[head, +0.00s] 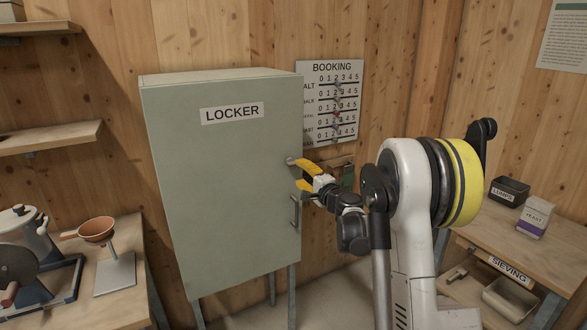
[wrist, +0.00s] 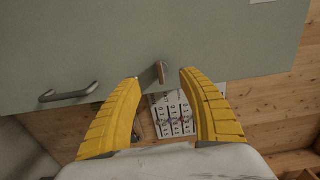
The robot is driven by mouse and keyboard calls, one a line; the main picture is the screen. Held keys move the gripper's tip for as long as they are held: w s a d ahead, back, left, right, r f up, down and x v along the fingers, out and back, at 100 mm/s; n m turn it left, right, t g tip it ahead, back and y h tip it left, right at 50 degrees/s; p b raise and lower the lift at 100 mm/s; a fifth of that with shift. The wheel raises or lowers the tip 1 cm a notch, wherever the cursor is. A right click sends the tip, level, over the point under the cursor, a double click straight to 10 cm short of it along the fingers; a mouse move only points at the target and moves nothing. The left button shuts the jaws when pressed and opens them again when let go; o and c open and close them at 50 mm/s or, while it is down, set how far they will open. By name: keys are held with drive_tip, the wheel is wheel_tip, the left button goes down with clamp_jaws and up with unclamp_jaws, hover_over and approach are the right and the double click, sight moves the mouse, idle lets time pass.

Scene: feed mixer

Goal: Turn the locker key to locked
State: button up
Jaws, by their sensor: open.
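The grey-green locker (head: 205,165) stands against the wood wall with its door closed and a LOCKER label on it. The locker key (head: 291,161) is a small metal piece near the door's right edge, above the handle (head: 295,213). My gripper (head: 301,174) has yellow fingers and is open beside the door edge, close to the key. In the wrist view the key (wrist: 160,72) sits between the spread fingertips (wrist: 161,77), with a gap on both sides. I see no clear contact. The handle (wrist: 68,93) lies to the left there.
The BOOKING board (head: 331,103) hangs on the wall just right of the locker. A bench with a copper-coloured bowl (head: 97,230) is at the left. A bench at the right holds a dark box (head: 508,190) and a yeast packet (head: 535,216). My arm comes in from the right.

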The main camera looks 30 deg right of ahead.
drive_tip(key=s, duration=0.4)
drive_tip(key=shift+s, duration=0.2)
drive_tip(key=s+a+r+n+g+y, duration=0.1)
drive_tip(key=s+a+n+g+y, duration=0.15)
drive_tip(key=s+a+n, duration=0.5)
drive_tip(key=s+a+r+n+g+y, duration=0.1)
drive_tip(key=s+a+r+n+g, duration=0.2)
drive_tip(key=s+a, duration=0.85)
drive_tip(key=s+a+f+n+g+h, duration=0.2)
drive_tip(key=s+f+n, duration=0.1)
drive_tip(key=s, duration=0.7)
drive_tip(key=s+a+f+n+g+h, duration=0.2)
drive_tip(key=s+f, duration=0.4)
drive_tip(key=s, duration=0.3)
drive_tip(key=shift+s+a+f+n+g, duration=0.15)
drive_tip(key=shift+s+a+n+g, duration=0.2)
drive_tip(key=shift+a+n+g, duration=0.5)
drive_tip(key=shift+d, duration=0.35)
